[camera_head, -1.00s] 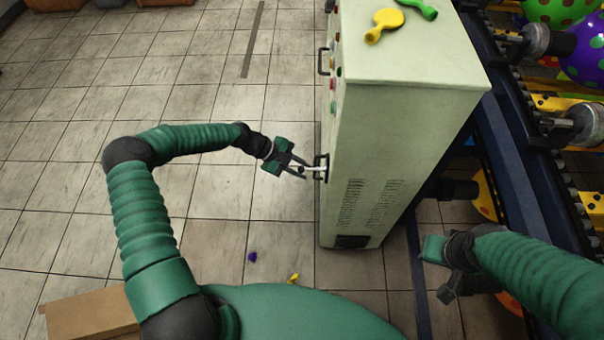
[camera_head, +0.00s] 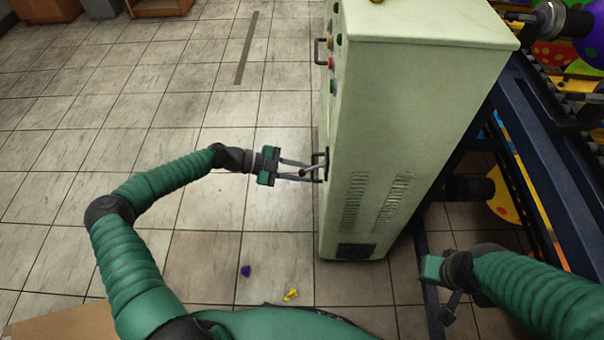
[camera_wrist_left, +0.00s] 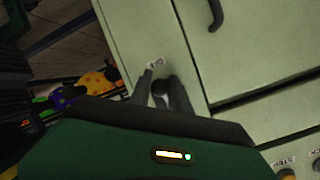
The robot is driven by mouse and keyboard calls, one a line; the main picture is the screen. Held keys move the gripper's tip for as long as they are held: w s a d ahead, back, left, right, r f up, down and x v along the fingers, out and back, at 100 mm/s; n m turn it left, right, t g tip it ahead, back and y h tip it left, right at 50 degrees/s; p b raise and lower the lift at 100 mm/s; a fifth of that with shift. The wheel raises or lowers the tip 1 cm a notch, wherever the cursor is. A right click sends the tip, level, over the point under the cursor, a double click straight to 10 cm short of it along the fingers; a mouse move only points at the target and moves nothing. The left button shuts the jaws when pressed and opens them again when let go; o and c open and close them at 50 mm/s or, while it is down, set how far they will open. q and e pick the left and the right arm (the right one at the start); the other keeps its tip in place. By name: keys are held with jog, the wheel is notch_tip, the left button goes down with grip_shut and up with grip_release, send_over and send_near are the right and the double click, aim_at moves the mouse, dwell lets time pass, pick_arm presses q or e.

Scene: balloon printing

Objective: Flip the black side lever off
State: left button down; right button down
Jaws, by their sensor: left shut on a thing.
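The black side lever (camera_head: 321,158) is on the left face of the pale green machine cabinet. My left gripper (camera_head: 310,173) reaches it from the left, its fingers level and shut on the lever. In the left wrist view, the lever's round black knob (camera_wrist_left: 160,87) sits between the two grey fingers (camera_wrist_left: 158,95), below a small white label (camera_wrist_left: 156,63) whose text is hard to read. The fingers hide part of the lever. My right gripper (camera_head: 446,300) hangs low to the right of the cabinet, away from the lever; its fingers are too unclear to judge.
The cabinet (camera_head: 400,130) has another black handle (camera_head: 320,51) and coloured buttons (camera_head: 331,63) higher on the same face. A dark blue conveyor frame (camera_head: 540,130) stands on the right. Tiled floor left of the cabinet is clear.

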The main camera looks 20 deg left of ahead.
pick_arm(q)
jog(key=shift+s+f, duration=0.15)
jog(key=c, duration=1.2)
grip_release()
jog(key=shift+c, duration=0.2)
jog(key=p+v, duration=0.3)
jog(key=v, duration=1.4)
jog(key=shift+d, duration=0.1)
